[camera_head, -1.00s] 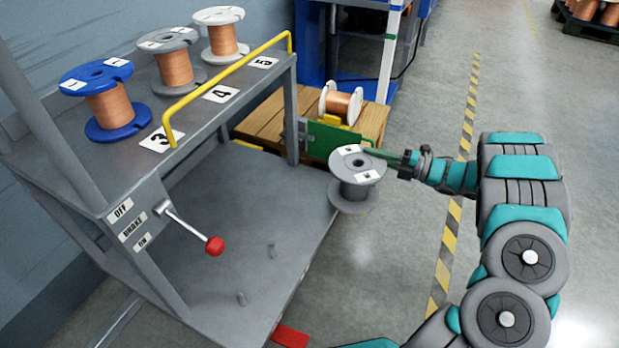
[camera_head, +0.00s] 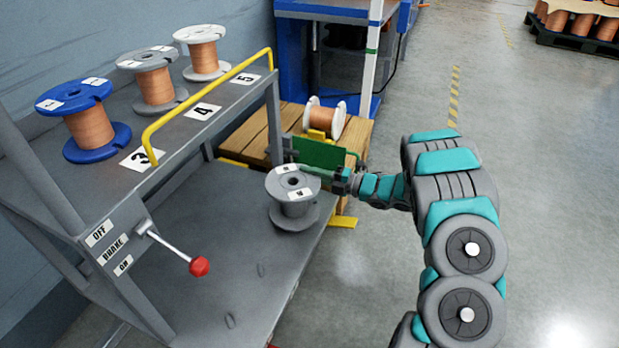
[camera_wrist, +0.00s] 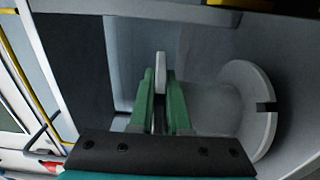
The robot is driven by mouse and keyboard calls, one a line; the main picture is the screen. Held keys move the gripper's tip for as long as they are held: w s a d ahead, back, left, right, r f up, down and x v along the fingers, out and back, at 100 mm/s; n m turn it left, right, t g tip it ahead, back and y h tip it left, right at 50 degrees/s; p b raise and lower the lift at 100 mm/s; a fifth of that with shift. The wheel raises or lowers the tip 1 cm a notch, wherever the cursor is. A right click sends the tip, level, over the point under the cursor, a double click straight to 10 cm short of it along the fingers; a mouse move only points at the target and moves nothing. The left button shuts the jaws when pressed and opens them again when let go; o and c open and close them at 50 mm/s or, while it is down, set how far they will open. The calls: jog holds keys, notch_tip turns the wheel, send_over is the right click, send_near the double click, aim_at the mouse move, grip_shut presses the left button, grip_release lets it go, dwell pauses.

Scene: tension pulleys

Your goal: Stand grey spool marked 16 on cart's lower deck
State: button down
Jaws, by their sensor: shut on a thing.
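The grey spool (camera_head: 293,209) is empty and upright, with two white labels on its top flange that are too small to read. It is over the right part of the cart's lower deck (camera_head: 200,262); whether its bottom flange touches the deck I cannot tell. My gripper (camera_head: 324,173) comes in from the right and is shut on the rim of the top flange. In the wrist view the green fingers (camera_wrist: 161,105) pinch that flange's edge, and the spool's other flange (camera_wrist: 262,110) shows at right.
The upper shelf holds blue (camera_head: 90,122), grey (camera_head: 152,80) and white (camera_head: 203,55) copper spools behind a yellow rail (camera_head: 205,95). A red-knobbed lever (camera_head: 199,266) juts over the deck. A wooden pallet (camera_head: 257,140) with a copper spool lies behind.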

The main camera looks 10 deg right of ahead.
jog(key=shift+f, duration=0.65)
jog(key=shift+f, duration=0.1)
jog(key=c, duration=0.9)
grip_release()
jog(key=shift+r, duration=0.2)
jog(key=v, duration=1.2)
